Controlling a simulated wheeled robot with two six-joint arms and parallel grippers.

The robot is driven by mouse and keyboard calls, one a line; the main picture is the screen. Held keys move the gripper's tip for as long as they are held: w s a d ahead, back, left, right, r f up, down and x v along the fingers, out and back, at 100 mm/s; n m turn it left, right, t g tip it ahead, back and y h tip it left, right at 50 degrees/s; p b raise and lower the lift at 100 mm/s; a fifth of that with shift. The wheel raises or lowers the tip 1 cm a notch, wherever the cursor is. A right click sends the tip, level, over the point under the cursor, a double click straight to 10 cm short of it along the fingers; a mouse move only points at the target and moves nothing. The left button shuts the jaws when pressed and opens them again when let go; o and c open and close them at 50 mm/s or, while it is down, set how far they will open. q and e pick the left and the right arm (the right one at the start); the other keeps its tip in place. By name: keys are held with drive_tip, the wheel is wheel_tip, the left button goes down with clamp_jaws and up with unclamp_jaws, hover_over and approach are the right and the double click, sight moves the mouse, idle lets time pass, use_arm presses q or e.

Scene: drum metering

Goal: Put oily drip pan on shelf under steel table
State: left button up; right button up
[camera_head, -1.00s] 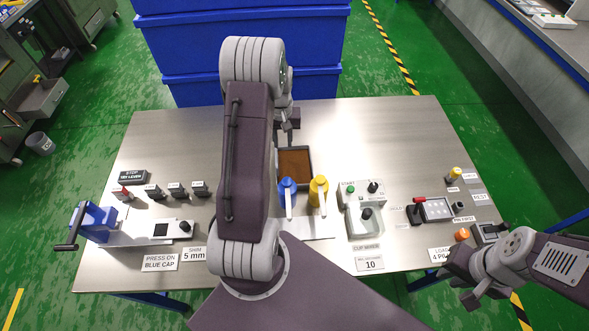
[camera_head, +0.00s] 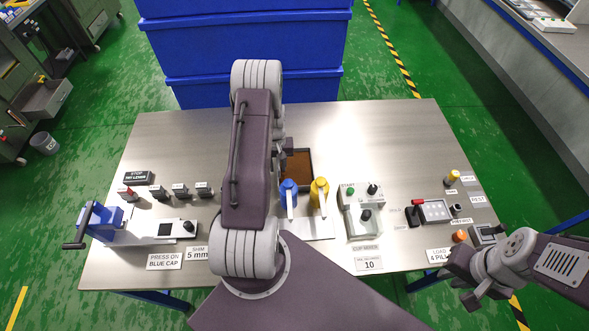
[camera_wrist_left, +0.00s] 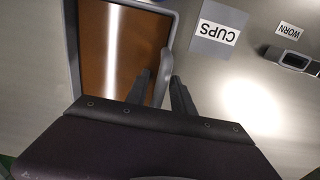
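The drip pan (camera_head: 298,170) is a dark-rimmed rectangular tray with brown liquid or a brown floor, on the steel table (camera_head: 370,130) behind the blue and yellow bottles. My left arm hides its left part in the head view. In the left wrist view the pan (camera_wrist_left: 115,50) lies left of and ahead of my left gripper (camera_wrist_left: 160,78). The gripper's two fingers stand apart on either side of the pan's grey side rim or handle; contact is not clear. My right gripper (camera_head: 470,292) hangs at the table's front right corner, its fingers unclear. The shelf under the table is hidden.
A blue pump bottle (camera_head: 288,193) and a yellow one (camera_head: 320,192) stand just in front of the pan. Control boxes (camera_head: 362,208) sit right of them. Blue crates (camera_head: 245,50) are stacked behind the table. The back right tabletop is clear.

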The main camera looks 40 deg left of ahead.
use_arm(q)
clamp_jaws()
drive_tip(key=shift+w, duration=0.1)
idle(1.3)
